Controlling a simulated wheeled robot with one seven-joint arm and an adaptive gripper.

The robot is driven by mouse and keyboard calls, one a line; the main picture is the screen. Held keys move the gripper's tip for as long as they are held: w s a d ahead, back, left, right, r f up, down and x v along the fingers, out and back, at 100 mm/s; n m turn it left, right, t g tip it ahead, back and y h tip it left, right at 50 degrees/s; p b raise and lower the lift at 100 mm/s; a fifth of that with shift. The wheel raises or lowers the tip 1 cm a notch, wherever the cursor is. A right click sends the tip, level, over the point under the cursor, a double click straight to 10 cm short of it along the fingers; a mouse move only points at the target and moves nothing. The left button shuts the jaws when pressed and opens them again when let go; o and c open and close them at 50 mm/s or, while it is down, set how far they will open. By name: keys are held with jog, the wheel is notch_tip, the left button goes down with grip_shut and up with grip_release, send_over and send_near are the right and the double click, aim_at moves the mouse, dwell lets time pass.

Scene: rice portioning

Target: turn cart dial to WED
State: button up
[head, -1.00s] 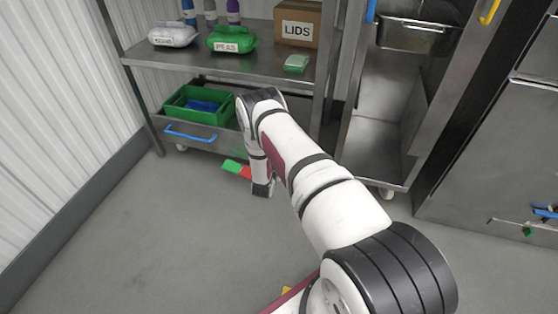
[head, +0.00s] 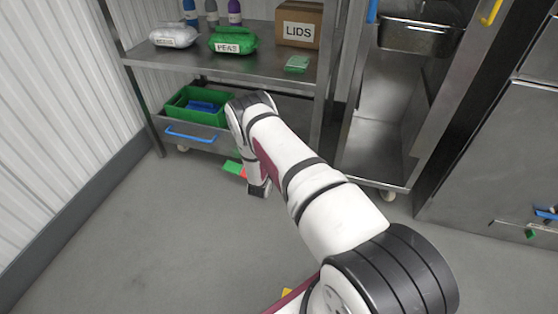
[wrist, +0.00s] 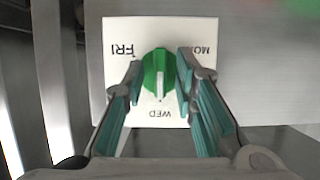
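The cart dial (wrist: 153,72) is a green knob with a white pointer mark, on a white label plate (wrist: 125,28) in the wrist view. FRI shows at the left of the plate, MON at the right and WED at the bottom. The white mark points down, toward the WED side. The fingers of my gripper (wrist: 160,76) stand on either side of the knob, very close to it. I cannot tell whether both touch it. The fingers hide parts of the plate. In the head view my arm hides the dial and the gripper's fingertips are not clear.
A metal shelf cart (head: 270,65) holds white and green bags, bottles and a LIDS box (head: 300,24). A green bin (head: 180,106) is on its lower shelf, above a blue handle (head: 190,135). Another metal cart (head: 375,150) stands right. Floor at left is clear.

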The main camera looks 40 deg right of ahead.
jog(key=v, duration=1.2)
dwell(0.3)
